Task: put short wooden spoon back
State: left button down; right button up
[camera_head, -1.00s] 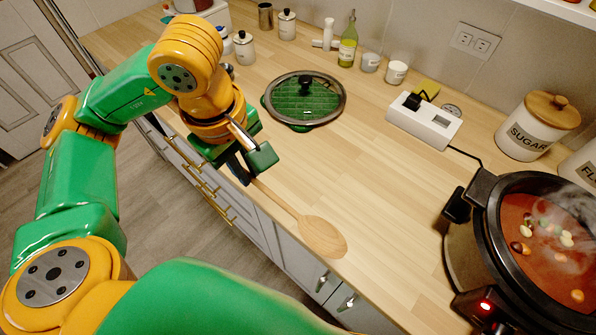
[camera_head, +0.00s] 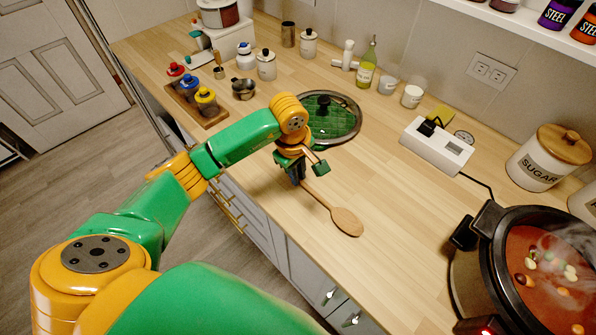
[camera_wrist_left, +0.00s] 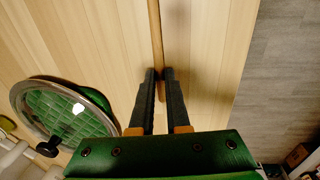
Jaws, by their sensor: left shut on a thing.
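The short wooden spoon (camera_head: 346,220) is over the counter near its front edge, with its round bowl pointing right and toward me. My left gripper (camera_head: 299,180) points down at the handle end and is shut on the handle. In the left wrist view the fingertips (camera_wrist_left: 159,73) close on the thin handle (camera_wrist_left: 155,30), which runs up out of the picture. I cannot tell whether the spoon touches the counter. My right gripper is not in view.
A steaming pot (camera_head: 490,270) stands at the right. A white power strip (camera_head: 437,147), a sugar jar (camera_head: 548,158) and a tray of shakers (camera_head: 205,112) are around. The middle of the counter is clear.

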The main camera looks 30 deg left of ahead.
pick_arm(q)
jog(key=shift+f, duration=0.25)
jog(key=c, duration=0.9)
grip_release()
jog(key=shift+r, duration=0.1)
jog(key=shift+r, duration=0.35)
jog(key=r, duration=0.1)
jog(key=r+b, duration=0.1)
jog(key=r, duration=0.3)
jog(key=shift+s+a+b, duration=0.1)
jog(key=shift+s+b, duration=0.15)
jog(key=shift+b, duration=0.15)
notch_tip(320, 180, up, 7)
jog(key=s, duration=0.1)
jog(key=shift+f, duration=0.15)
jog(key=shift+f, duration=0.1)
